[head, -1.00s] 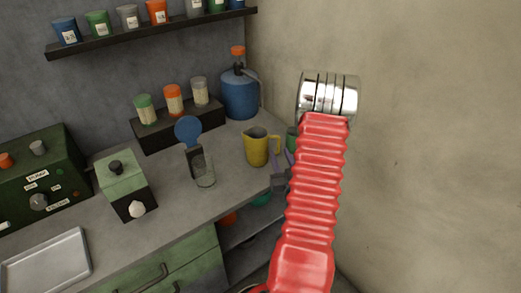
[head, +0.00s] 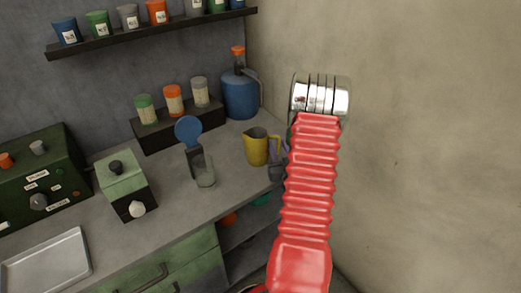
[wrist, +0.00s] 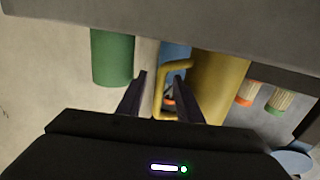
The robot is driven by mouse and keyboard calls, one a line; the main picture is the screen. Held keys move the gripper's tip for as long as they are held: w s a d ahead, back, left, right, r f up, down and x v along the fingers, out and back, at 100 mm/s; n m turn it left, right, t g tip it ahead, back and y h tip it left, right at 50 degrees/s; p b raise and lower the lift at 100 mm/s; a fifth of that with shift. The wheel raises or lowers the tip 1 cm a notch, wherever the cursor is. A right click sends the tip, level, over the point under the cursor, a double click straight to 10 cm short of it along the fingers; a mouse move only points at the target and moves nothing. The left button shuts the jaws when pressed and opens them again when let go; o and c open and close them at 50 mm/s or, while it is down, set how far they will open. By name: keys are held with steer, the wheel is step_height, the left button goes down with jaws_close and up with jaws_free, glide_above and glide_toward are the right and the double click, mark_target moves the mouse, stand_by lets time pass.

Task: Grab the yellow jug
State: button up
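The yellow jug (head: 256,147) stands upright on the grey counter near its right end, in the head view. Its handle points right, toward my gripper. In the wrist view the jug (wrist: 218,88) fills the area right of centre, and its handle lies in line with the gap between my fingers. My gripper (wrist: 160,76) is open, with its two dark fingers apart and empty. I cannot tell whether the handle is between the fingertips or just beyond them. In the head view my red arm hides much of the gripper.
A green container (wrist: 112,57) is beside the left finger in the wrist view. A blue bottle (head: 240,95) stands behind the jug. A clear glass (head: 204,172) and a blue-topped scoop-like item (head: 188,130) stand to its left. A wall (head: 430,130) bounds the right side.

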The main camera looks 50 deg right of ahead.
steer(key=shift+c, duration=0.6)
jaws_close()
